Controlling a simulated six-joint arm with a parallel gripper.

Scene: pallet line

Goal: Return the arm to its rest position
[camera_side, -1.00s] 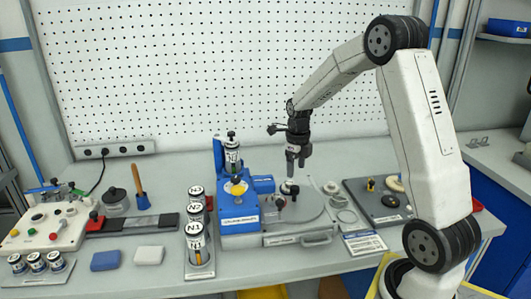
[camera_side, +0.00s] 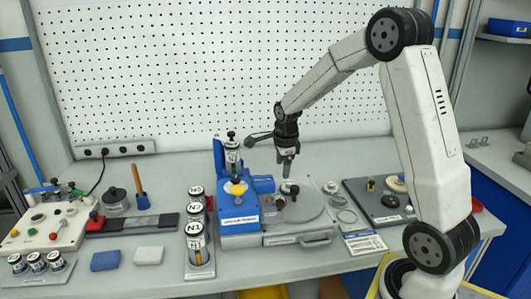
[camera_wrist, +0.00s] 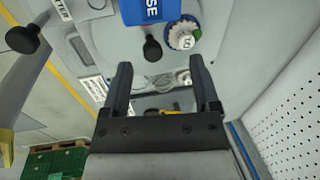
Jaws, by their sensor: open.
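My gripper (camera_side: 286,172) points down above the grey round fixture beside the blue machine (camera_side: 240,209). In the wrist view my gripper (camera_wrist: 160,85) shows two dark fingers standing apart with nothing held between them.
A rack of labelled cylinders (camera_side: 195,228) stands left of the blue machine. A dark plate with small parts (camera_side: 380,205) lies to the right. A control box (camera_side: 45,226) sits at far left. The white pegboard (camera_side: 230,70) rises behind the bench.

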